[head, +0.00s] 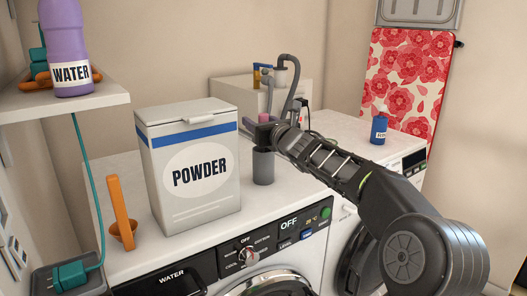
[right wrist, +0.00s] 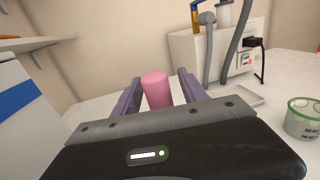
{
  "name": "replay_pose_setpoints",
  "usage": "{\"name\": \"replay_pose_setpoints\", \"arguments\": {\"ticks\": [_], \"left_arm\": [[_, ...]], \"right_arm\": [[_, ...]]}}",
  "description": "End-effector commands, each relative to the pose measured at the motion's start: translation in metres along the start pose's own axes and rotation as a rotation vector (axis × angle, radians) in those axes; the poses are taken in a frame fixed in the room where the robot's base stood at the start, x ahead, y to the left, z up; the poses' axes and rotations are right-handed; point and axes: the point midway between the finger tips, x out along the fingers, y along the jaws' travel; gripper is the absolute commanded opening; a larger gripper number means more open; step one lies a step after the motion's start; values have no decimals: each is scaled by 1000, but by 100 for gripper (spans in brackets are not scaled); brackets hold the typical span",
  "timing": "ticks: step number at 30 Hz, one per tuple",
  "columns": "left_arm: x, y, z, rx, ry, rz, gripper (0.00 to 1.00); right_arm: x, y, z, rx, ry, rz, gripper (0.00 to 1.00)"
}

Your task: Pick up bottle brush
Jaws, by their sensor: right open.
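A pink cylindrical handle (head: 264,118), probably the bottle brush's, stands upright above a dark grey holder (head: 263,167) on the white counter. Its bristles are not visible. My right gripper (head: 262,129) reaches in from the right at the height of the handle. In the right wrist view, the pink handle (right wrist: 156,90) rises between the two purple fingers of my right gripper (right wrist: 158,97). The fingers are open, with one on each side of it. I cannot tell whether either finger touches it. My left gripper is not in view.
A large powder box (head: 190,165) stands close left of the holder. An orange scoop (head: 122,215) is further left. Behind is a white unit with grey hoses (head: 292,85). A blue bottle (head: 379,128) stands at the right, and a green-rimmed tub (right wrist: 305,118) shows in the wrist view.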

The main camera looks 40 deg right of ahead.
Motion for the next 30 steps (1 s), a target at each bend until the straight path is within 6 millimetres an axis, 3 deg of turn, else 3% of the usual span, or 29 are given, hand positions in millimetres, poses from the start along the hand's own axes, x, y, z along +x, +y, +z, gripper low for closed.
{"name": "replay_pose_setpoints", "arguments": {"ticks": [17, 30], "left_arm": [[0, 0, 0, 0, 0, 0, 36], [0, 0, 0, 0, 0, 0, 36]], "right_arm": [[0, 0, 0, -1, 0, 0, 50], [0, 0, 0, -1, 0, 0, 15]]}}
